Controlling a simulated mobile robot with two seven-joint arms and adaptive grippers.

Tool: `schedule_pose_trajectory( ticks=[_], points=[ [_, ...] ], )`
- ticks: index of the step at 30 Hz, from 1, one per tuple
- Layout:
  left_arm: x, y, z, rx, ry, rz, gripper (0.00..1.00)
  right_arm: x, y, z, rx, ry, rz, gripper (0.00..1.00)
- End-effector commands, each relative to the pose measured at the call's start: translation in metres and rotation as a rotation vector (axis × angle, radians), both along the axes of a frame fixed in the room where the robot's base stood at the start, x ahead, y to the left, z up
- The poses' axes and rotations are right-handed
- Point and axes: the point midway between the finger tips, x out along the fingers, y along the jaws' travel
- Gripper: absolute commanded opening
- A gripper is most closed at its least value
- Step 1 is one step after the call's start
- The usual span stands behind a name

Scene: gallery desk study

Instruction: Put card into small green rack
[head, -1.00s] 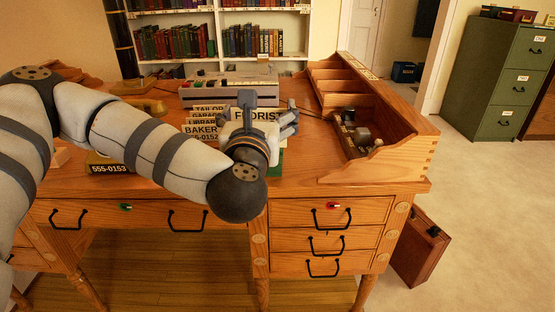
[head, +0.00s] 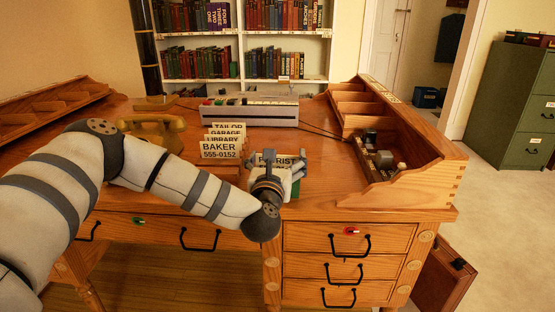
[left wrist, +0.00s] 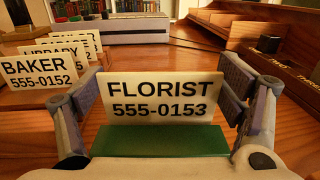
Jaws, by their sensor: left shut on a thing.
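The white card (left wrist: 163,98) reads FLORIST 555-0153 and stands upright in the left wrist view. My left gripper (left wrist: 162,88) is shut on it, one finger at each side edge. The small green rack (left wrist: 160,142) lies right at the card's lower edge; I cannot tell if the card is seated in it or just above. In the head view my left gripper (head: 278,162) is low over the desk, partly covering the card. Only a bit of the green rack (head: 296,186) shows there. My right gripper is not in view.
Several upright cards, BAKER (head: 220,150) in front, stand just left of the gripper. A yellow telephone (head: 152,130) is further left. A grey switchboard-like box (head: 245,110) is behind. A wooden organiser (head: 400,150) bounds the desk's right side.

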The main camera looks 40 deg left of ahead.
Motion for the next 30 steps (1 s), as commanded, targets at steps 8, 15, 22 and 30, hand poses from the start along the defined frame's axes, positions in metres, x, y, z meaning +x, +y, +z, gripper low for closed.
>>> schedule_pose_trajectory(
  ticks=[8,15,22,30],
  points=[
    [0.0,0.0,-0.004,0.0,0.0,0.0,1.0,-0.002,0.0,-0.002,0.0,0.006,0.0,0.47],
    [0.0,0.0,-0.004,0.0,0.0,0.0,1.0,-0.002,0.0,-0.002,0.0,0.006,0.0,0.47],
    [-0.016,-0.009,0.0,-0.002,0.002,-0.004,1.0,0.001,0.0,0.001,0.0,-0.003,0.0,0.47],
    [-0.078,-0.042,-0.001,-0.002,0.004,-0.004,1.0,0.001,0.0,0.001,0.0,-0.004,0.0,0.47]
  ],
)
